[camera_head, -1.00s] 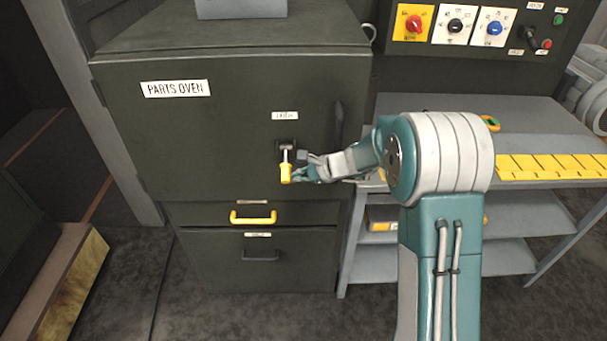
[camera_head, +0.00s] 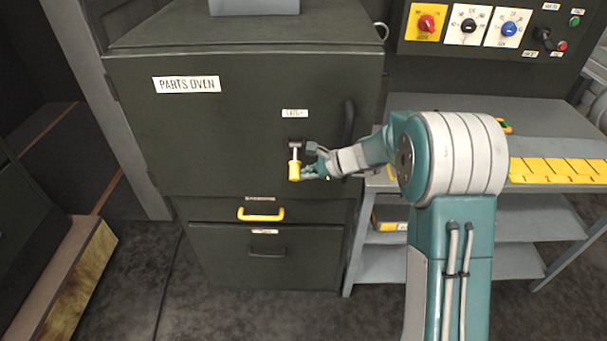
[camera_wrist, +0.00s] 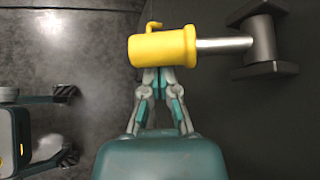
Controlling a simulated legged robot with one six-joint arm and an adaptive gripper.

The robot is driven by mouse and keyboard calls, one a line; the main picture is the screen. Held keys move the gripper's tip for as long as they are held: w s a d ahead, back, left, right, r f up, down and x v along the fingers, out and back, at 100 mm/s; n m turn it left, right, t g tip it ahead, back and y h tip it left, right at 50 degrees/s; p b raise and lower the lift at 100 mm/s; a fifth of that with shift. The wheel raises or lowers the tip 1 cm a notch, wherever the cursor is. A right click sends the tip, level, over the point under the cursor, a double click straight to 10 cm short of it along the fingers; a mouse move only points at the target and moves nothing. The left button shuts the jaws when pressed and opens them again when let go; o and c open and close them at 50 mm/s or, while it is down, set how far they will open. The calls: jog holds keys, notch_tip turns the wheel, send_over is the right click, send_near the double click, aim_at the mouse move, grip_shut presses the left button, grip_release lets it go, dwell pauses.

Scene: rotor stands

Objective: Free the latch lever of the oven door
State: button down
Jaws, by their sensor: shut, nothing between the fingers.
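The parts oven (camera_head: 230,120) stands in front of me with its dark door closed. The latch lever (camera_head: 294,168) hangs straight down from its dark pivot on the door, with a yellow grip and a metal shaft. In the wrist view the yellow grip (camera_wrist: 165,47) lies sideways across the fingertips, its shaft running right to the dark pivot block (camera_wrist: 262,50). My gripper (camera_head: 312,171) is at the right side of the grip. In the wrist view my gripper (camera_wrist: 160,78) is shut, its tips at the grip's edge. I cannot tell whether they touch it.
A dark vertical door handle (camera_head: 348,127) is right of the latch. A yellow drawer handle (camera_head: 261,214) sits below. A grey shelf bench (camera_head: 480,107) with yellow pieces stands right, under a panel of knobs (camera_head: 468,26). Open floor lies in front of the oven.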

jog(key=shift+s+r, duration=0.1)
jog(key=shift+r, duration=0.1)
jog(key=shift+m+g, duration=0.4)
jog(key=shift+g, duration=0.2)
jog(key=shift+s+r, duration=0.2)
jog(key=shift+r, duration=1.3)
jog(key=shift+s+r, duration=0.2)
jog(key=shift+r, duration=1.25)
jog(key=shift+w+r, duration=0.1)
jog(key=shift+r, duration=0.15)
jog(key=v, duration=1.1)
jog(key=shift+d, duration=0.35)
